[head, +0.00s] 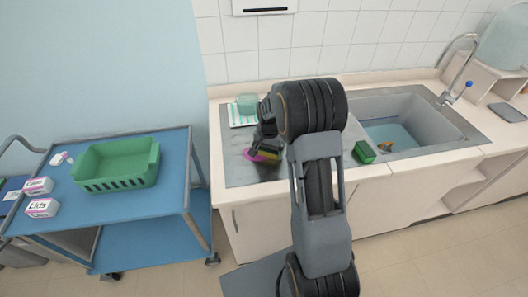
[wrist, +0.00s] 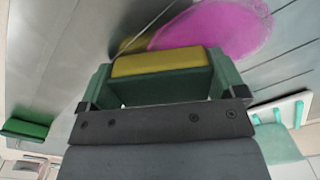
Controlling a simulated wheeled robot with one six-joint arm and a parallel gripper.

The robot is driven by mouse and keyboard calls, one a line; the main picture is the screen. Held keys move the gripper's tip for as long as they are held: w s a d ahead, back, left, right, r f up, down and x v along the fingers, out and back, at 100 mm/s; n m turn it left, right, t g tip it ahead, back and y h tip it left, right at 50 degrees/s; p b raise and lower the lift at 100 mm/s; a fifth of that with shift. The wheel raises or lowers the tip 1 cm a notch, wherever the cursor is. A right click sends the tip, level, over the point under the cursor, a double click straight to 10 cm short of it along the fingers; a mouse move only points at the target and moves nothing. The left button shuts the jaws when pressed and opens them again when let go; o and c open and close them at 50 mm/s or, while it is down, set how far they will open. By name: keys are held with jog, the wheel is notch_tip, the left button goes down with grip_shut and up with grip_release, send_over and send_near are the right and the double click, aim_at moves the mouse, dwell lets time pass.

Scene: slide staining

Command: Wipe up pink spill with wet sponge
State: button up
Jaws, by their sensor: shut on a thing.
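The pink spill (wrist: 215,28) is a flat magenta patch on the grey metal draining surface. It also shows in the head view (head: 257,157), partly hidden by my gripper. My gripper (head: 266,140) is low over the draining surface, left of the sink. It is shut on a yellow sponge (wrist: 160,64), which lies between the fingers in the wrist view. The sponge overlaps the near edge of the spill in that view. I cannot tell whether it touches the surface.
A green block (head: 364,152) sits by the sink (head: 410,125), which holds bluish water and a small orange-brown thing. A blue cart (head: 110,222) with a green basket (head: 116,165) stands left.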

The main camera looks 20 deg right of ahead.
jog(key=shift+s+d+r, duration=0.1)
jog(key=shift+s+d, duration=0.05)
jog(key=shift+d, duration=0.6)
notch_tip(320, 180, up, 4)
jog(key=shift+a+f+p, duration=0.1)
jog(key=shift+f+p, duration=0.15)
jog(key=shift+p, duration=0.75)
jog(key=shift+r+p, duration=1.45)
jog(key=shift+r, duration=0.8)
